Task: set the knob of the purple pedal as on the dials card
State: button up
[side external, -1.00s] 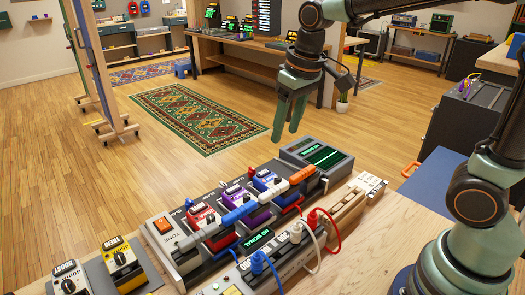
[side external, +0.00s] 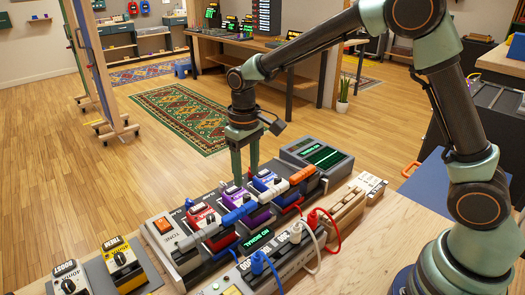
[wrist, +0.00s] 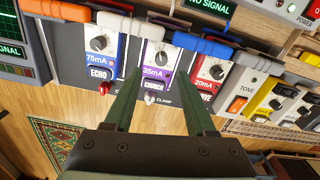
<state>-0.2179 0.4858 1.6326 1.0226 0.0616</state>
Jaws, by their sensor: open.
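The purple pedal (side external: 259,217) stands in the row on the board, between a red and a blue pedal. In the wrist view the purple pedal (wrist: 155,72) is in the middle, labelled CRUNCH and 35mA. Its dark round knob (wrist: 160,57) sits on a white face; I cannot read its pointer surely. My gripper (side external: 245,179) points down just above the purple pedal. In the wrist view my gripper (wrist: 158,72) is open, its fingertips to either side of the purple label, with nothing between them. I cannot make out the dials card surely.
The blue ECHO pedal (wrist: 98,60) and the red pedal (wrist: 207,85) stand close on both sides. Coloured bars and cables crowd the board's near side. A grey screen unit (side external: 315,157) stands at its far end.

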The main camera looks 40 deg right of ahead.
aim_at(247, 195)
notch_tip(247, 195, down, 6)
jog(key=shift+f, duration=0.2)
grip_shut()
